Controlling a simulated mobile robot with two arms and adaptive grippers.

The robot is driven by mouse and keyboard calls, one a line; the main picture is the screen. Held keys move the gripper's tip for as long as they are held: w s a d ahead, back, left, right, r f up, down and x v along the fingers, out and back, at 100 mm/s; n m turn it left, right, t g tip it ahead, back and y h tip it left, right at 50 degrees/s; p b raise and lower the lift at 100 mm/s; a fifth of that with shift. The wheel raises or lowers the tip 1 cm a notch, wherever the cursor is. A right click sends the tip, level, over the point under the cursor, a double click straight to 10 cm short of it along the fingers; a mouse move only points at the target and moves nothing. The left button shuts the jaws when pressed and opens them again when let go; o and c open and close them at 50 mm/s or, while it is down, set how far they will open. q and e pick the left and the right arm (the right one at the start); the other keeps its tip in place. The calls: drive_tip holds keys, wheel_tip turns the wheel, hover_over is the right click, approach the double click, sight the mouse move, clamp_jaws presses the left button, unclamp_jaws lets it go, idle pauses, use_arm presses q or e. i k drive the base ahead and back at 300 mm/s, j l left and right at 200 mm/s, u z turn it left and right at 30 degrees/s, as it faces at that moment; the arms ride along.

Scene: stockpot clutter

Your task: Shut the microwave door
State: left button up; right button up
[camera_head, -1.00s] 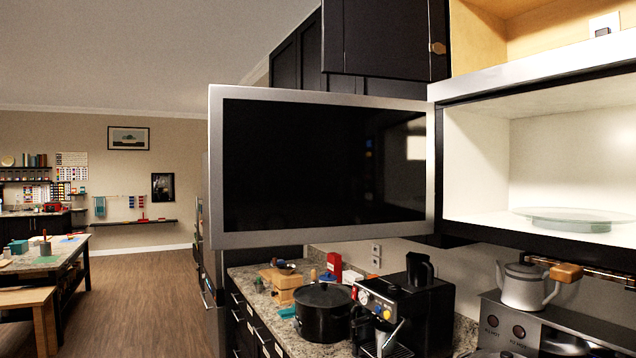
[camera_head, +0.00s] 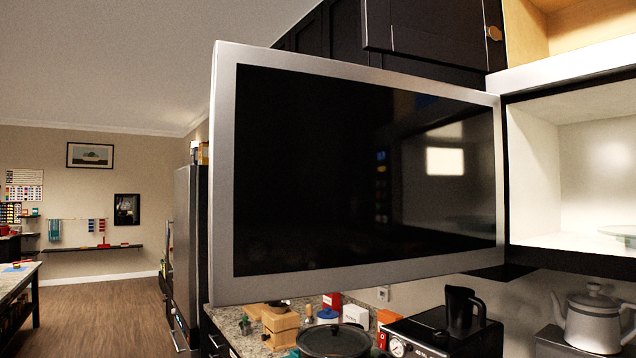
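The microwave (camera_head: 551,76) is mounted at the upper right, with its lit, pale interior in view. A glass turntable (camera_head: 621,233) shows at the right edge of the picture. The microwave door (camera_head: 360,180) stands wide open, hinged at its right side. It has a silver frame and a dark glass panel and sticks out toward me across the middle of the view. Neither of my grippers is in the picture.
Below the door is a counter with a black pot (camera_head: 333,341), a coffee machine (camera_head: 445,337) and a wooden grinder (camera_head: 280,325). A kettle (camera_head: 594,318) stands at the lower right. Dark cabinets (camera_head: 425,35) are above. Open floor (camera_head: 100,318) lies to the left.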

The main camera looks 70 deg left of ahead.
sight(326, 176)
drive_tip(key=k+j, duration=0.1)
drive_tip(key=j, duration=0.35)
drive_tip(key=k+j, duration=0.1)
drive_tip(key=j, duration=0.4)
drive_tip(key=k+j, duration=0.1)
drive_tip(key=j, duration=0.35)
drive_tip(key=k+j, duration=0.1)
drive_tip(key=j, duration=0.4)
drive_tip(key=k+j, duration=0.15)
drive_tip(key=j, duration=0.3)
drive_tip(key=k+j+u, duration=0.1)
drive_tip(key=j, duration=0.35)
